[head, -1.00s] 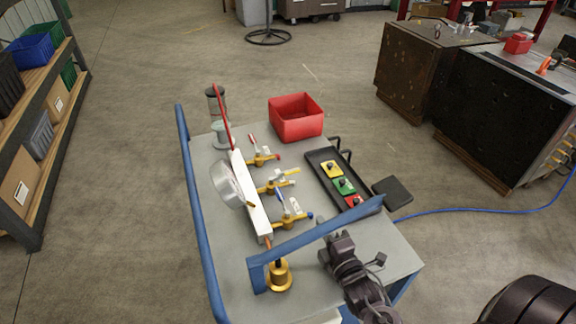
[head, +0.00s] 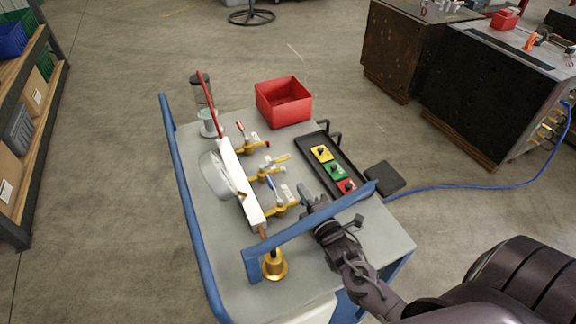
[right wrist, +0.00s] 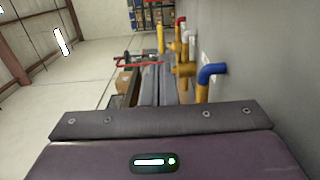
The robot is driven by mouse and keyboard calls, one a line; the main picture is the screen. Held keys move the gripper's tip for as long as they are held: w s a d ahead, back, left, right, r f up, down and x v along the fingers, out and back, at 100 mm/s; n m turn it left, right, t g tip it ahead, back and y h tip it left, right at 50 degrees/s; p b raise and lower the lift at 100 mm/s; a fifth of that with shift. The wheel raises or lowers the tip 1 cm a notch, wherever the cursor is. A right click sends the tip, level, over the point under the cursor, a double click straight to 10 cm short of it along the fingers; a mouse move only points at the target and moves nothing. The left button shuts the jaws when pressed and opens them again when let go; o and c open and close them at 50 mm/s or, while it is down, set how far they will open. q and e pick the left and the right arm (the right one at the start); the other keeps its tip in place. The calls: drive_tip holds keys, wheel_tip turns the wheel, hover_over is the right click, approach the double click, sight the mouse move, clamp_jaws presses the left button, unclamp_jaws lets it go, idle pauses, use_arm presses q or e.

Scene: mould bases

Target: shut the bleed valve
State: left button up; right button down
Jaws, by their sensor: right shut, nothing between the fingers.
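A white manifold bar (head: 240,180) on the trolley carries three brass valves: one with a red lever (head: 241,129), one with a yellow lever (head: 279,160) and one with a blue lever (head: 286,191). White tags hang by them, too small to read, so I cannot tell which is the bleed valve. A round gauge (head: 215,176) sits on the bar's left. My right gripper (head: 307,196) is shut and empty, close to the right end of the blue-lever valve; contact is unclear. My left gripper is out of view.
A blue rail (head: 310,232) crosses the trolley's near end, close to my right arm. A black tray (head: 333,158) with several coloured blocks lies to the right. A red bin (head: 284,102) stands behind. A brass fitting (head: 275,265) stands at the near left.

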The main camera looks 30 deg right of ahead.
sight(283, 160)
drive_tip(key=w, duration=0.3)
drive_tip(key=w+p, duration=0.1)
drive_tip(key=w, duration=0.5)
drive_tip(key=shift+w+d+p, duration=0.1)
drive_tip(key=shift+d+p, duration=0.15)
drive_tip(key=shift+p, duration=0.15)
drive_tip(key=shift+w, duration=0.4)
